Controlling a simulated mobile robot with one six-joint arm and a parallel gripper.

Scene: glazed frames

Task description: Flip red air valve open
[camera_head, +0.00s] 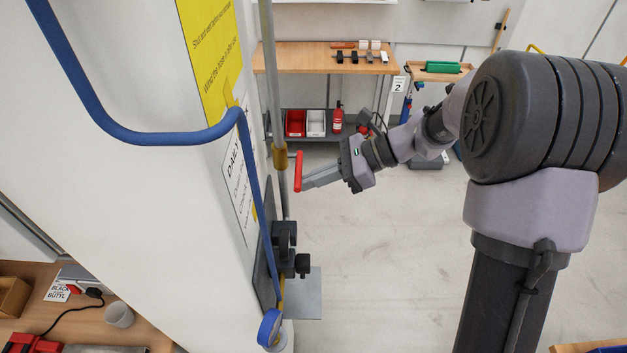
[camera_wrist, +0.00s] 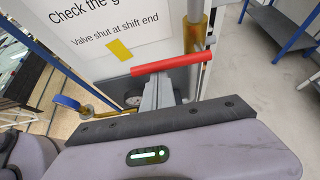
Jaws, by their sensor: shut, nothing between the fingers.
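The red valve lever (camera_head: 299,170) is beside the brass valve body (camera_head: 280,157) on the grey upright pipe (camera_head: 268,75). In the wrist view the red lever (camera_wrist: 172,63) lies crosswise to the pipe (camera_wrist: 195,15), with its right end overlapping the brass part (camera_wrist: 197,35). My gripper (camera_head: 304,185) is shut and empty, its fingertips at the lower part of the lever. In the wrist view my gripper's fingers (camera_wrist: 156,88) end right at the lever's lower edge, left of the pipe. I cannot tell whether they touch it.
A white panel with a yellow sign (camera_head: 212,50) stands left of the pipe. A dark clamp (camera_head: 285,240) is below the valve. A workbench (camera_head: 325,58) is behind.

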